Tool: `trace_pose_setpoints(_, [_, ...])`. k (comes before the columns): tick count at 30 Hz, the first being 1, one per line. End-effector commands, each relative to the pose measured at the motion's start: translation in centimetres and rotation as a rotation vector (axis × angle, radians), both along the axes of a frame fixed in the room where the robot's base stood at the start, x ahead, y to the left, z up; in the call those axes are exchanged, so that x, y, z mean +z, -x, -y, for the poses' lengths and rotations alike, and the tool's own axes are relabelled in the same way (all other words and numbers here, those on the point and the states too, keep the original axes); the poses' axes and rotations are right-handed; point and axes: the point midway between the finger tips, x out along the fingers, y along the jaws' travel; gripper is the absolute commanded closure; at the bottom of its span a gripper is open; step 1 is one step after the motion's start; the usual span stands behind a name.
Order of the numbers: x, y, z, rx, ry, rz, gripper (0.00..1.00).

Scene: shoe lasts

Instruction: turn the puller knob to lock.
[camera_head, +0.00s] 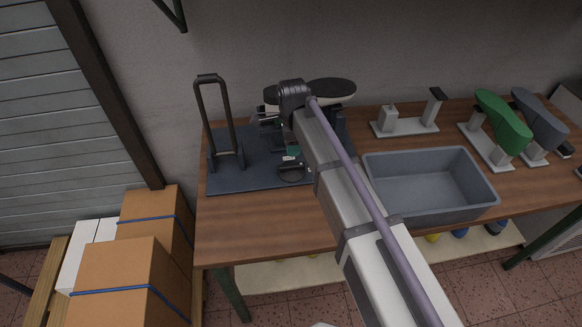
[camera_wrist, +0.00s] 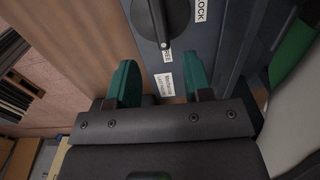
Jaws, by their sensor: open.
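The puller knob (camera_wrist: 157,18) shows at the top of the wrist view as a dark round disc with a raised black bar across it. The bar's lower end points at a small white label (camera_wrist: 167,52); a LOCK label (camera_wrist: 201,10) lies to its upper right. My gripper (camera_wrist: 157,72) is open, its two green fingers apart with nothing between them. The knob lies beyond the fingertips, apart from them.
The dark mat (camera_head: 230,175) carries a black upright handle frame (camera_head: 233,120) on its left. A grey bin (camera_head: 430,205) stands right of my arm. The wooden front edge is clear.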

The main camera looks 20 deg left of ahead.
Motion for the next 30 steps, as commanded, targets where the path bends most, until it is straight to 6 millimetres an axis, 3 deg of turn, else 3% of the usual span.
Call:
trace_pose_setpoints(1, [-2.3, 0.0, 0.0, 0.0, 0.0, 0.0, 0.54])
trace_pose_setpoints(3, [-4.0, 0.0, 0.0, 0.001, 0.0, 0.0, 0.54])
trace_pose_setpoints(10, [-8.5, 0.0, 0.0, 0.001, 0.0, 0.0, 0.54])
trace_pose_setpoints(20, [-8.6, 0.0, 0.0, 0.001, 0.0, 0.0, 0.54])
trace_pose_setpoints(30, [-8.6, 0.0, 0.0, 0.002, 0.0, 0.0, 0.87])
